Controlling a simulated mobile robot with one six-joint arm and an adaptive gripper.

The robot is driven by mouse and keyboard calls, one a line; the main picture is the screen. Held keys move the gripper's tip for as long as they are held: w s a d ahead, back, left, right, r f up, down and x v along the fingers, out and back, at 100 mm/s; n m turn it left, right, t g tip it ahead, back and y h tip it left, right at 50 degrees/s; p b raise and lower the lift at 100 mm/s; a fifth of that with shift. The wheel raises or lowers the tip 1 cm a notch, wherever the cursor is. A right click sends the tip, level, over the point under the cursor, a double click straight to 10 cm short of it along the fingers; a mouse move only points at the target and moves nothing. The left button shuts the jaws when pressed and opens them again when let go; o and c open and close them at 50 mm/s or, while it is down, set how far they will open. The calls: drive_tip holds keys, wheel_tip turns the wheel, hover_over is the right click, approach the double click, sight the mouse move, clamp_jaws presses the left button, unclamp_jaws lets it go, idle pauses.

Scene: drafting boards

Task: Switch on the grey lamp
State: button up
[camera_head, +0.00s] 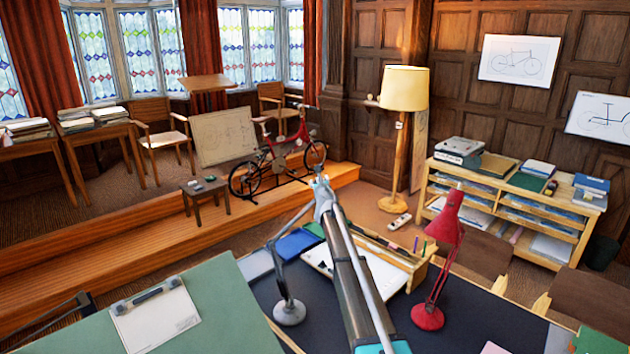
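The grey lamp (289,312) stands on the dark desk top, left of my arm. Its round base, thin lower stem and bent joint show, and a thin upper rod rises right toward my arm. I cannot make out its shade or a switch, and I see no glow from it. My arm rises from the bottom edge, right of the lamp base, and covers part of the desk behind it.
A red lamp (428,316) stands on the desk right of my arm. A white drawing board (318,262) and a wooden organizer (417,268) lie behind my arm. A green board (222,312) with a clipboard (153,318) is at the left.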

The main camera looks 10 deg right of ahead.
drive_tip(key=shift+w, duration=1.05)
clamp_jaws()
